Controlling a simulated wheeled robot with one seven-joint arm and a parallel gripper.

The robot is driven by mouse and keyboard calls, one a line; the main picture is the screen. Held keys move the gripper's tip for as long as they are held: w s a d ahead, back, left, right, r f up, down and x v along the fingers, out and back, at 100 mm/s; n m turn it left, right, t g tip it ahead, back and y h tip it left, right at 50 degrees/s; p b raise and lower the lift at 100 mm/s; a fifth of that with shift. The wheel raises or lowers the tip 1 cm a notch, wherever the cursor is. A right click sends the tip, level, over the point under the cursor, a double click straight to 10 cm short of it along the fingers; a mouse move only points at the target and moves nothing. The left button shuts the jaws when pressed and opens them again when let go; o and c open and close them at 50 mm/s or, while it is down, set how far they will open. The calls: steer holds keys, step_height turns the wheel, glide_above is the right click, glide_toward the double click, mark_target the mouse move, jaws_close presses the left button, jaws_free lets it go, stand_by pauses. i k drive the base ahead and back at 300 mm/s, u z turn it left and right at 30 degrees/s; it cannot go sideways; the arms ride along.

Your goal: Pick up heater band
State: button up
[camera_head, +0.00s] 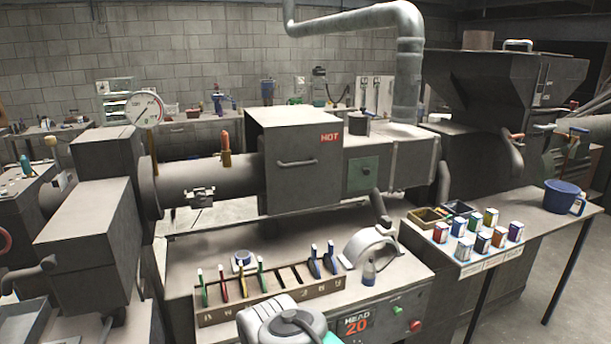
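A pale grey curved band (368,241), which looks like the heater band, stands as an arch on the bench top (210,262). A rounded grey part of my own arm shows at the bottom middle of the view, in front of the bench and apart from the band. My gripper's fingers are not in view.
A wooden rack (270,302) with coloured-handled tools stands along the bench front, left of the band. A large machine with a box marked HOT (300,160) rises behind. Right, a table holds several coloured tins, trays and a blue mug (562,197).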

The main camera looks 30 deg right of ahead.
mark_target(364, 239)
steer(key=z, duration=2.2)
steer(key=i, duration=0.65)
steer(key=u, duration=0.8)
